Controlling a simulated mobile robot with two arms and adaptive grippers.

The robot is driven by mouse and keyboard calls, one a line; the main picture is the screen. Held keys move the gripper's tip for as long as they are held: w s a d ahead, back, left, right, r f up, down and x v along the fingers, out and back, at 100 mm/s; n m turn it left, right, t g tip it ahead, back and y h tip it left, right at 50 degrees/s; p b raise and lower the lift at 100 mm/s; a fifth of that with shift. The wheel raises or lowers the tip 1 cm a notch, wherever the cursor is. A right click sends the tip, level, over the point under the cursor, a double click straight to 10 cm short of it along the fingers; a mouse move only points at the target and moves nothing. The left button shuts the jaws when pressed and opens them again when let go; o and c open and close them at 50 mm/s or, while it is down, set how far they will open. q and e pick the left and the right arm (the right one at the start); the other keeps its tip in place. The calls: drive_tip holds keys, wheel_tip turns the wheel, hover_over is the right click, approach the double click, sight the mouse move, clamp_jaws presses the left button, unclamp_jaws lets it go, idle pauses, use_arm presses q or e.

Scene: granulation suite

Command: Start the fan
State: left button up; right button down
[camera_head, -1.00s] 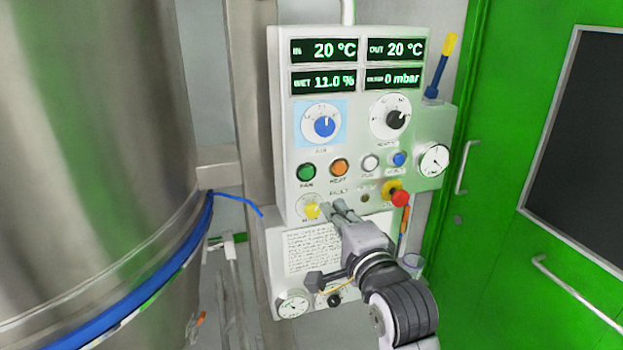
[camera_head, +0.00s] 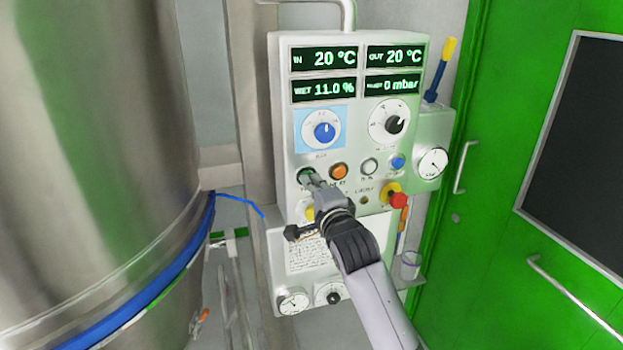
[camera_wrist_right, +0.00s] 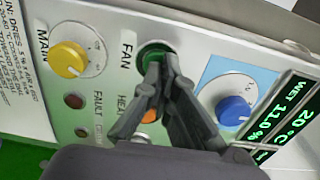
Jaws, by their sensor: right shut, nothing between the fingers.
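The control panel (camera_head: 349,130) stands in the middle of the head view. The green fan button (camera_head: 305,175) sits at the left of its button row. It also shows in the right wrist view (camera_wrist_right: 153,48), beside the label FAN. My right gripper (camera_head: 314,180) is shut and empty, with its fingertips over the button's lower part. In the right wrist view the fingertips (camera_wrist_right: 162,62) overlap the button's edge; I cannot tell whether they press it. The fingers partly cover the orange heat button (camera_wrist_right: 149,115). My left gripper is not in view.
The yellow main knob (camera_wrist_right: 70,59) is beside the fan button. The blue air knob (camera_head: 324,130) is above it. A red emergency knob (camera_head: 399,200) sticks out at the lower right. A large steel vessel (camera_head: 95,150) stands left, a green door (camera_head: 500,200) right.

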drive_tip(key=shift+w+a, duration=0.1)
drive_tip(key=shift+w, duration=0.15)
drive_tip(key=shift+w, duration=0.1)
